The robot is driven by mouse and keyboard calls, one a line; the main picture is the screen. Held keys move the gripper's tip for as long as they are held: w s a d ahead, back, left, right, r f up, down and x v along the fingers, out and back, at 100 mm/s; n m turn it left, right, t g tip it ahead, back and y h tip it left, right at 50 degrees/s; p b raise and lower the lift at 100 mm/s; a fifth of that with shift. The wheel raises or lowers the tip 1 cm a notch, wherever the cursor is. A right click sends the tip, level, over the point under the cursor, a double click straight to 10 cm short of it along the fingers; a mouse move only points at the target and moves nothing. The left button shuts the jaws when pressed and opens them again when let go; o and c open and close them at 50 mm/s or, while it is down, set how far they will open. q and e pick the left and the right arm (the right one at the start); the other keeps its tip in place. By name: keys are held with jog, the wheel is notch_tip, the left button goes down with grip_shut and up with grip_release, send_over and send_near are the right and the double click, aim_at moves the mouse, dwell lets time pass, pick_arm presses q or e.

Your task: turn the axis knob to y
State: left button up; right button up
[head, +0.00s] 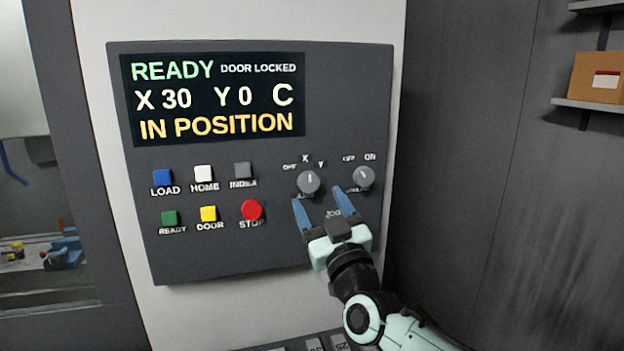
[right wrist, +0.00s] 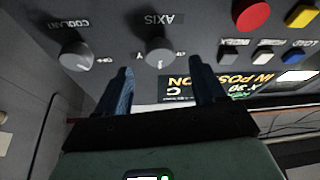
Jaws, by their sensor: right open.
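The axis knob (head: 308,182) is a round grey dial on the dark control panel, with OFF, X and Y around its top. Its pale mark points about straight up, closest to X. In the right wrist view the axis knob (right wrist: 160,51) appears upside down, between and beyond my fingertips. My right gripper (head: 323,200) is open, its blue fingers apart just below and right of the knob in the head view. The right wrist view shows the open right gripper (right wrist: 160,72) empty. I cannot tell whether a finger touches the panel. My left gripper is out of view.
The coolant knob (head: 364,177) sits close to the right of the axis knob. The red stop button (head: 251,210) is to its left, among several coloured buttons. The display (head: 214,97) above reads READY, DOOR LOCKED, X 30, Y 0, C, IN POSITION.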

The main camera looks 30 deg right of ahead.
aim_at(310, 185)
jog(key=p+x, duration=0.1)
jog(key=x, duration=0.3)
jog(key=shift+w+r, duration=0.15)
jog(key=shift+w, duration=0.25)
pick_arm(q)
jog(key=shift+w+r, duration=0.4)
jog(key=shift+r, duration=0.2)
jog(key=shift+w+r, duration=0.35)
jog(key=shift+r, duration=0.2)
pick_arm(e)
jog(key=shift+s, duration=0.1)
jog(key=c, duration=1.1)
jog(key=shift+o, duration=0.2)
